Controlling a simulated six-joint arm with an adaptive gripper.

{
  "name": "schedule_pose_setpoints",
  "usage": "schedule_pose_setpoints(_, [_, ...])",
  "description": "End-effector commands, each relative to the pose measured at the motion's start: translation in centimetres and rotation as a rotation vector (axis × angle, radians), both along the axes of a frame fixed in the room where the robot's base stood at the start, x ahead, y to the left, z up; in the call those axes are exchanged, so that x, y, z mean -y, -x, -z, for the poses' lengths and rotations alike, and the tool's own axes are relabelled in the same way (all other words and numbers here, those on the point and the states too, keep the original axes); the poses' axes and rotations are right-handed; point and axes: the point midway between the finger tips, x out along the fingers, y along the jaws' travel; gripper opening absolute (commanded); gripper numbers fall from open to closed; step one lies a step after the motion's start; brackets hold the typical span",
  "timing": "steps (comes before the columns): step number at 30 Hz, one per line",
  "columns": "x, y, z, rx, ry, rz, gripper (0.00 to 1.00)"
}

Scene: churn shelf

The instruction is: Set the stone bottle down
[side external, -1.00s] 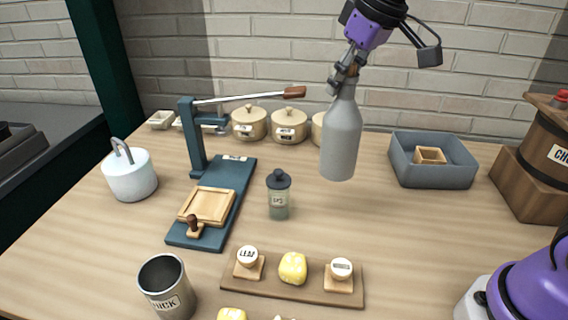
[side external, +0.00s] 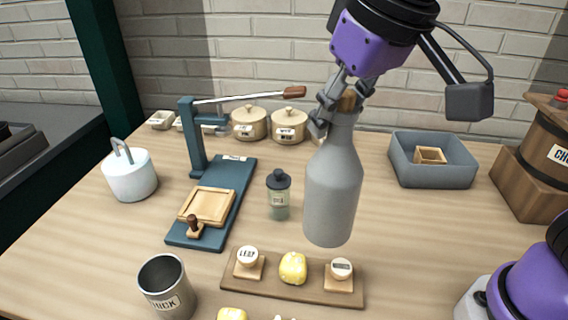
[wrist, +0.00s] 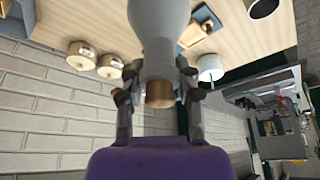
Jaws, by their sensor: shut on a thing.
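The grey stone bottle (side external: 334,190) hangs upright in the side external view, with a brown cork at its top. My gripper (side external: 336,108) is shut around its neck. The bottle appears to be held above the table, in front of the back wall; its exact height is hard to tell. In the wrist view the bottle (wrist: 158,30) points away from my gripper (wrist: 158,98), whose fingers sit on either side of the neck by the cork.
A plank with two stamps and a yellow lump (side external: 293,268) lies just below the bottle in the picture. A small shaker (side external: 278,196), a blue press (side external: 215,200), a metal cup (side external: 166,285) and a grey bin (side external: 432,176) stand around.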

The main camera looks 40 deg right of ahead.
Motion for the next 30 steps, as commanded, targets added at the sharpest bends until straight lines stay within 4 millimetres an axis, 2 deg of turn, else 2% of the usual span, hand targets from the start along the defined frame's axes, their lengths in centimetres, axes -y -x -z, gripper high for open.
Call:
schedule_pose_setpoints(3, [0.2,0.2,0.1,0.004,0.0,0.01,0.0])
schedule_pose_setpoints(8, [1.6,-0.9,1.1,0.002,0.002,0.017,0.0])
schedule_pose_setpoints(21, [7.6,-6.4,6.2,-0.001,0.0,0.017,0.0])
schedule_pose_setpoints(27, [8.5,-7.3,7.2,0.001,-0.001,0.012,0.0])
schedule_pose_setpoints(30, [8.6,-7.3,8.5,-0.002,-0.001,0.009,0.0])
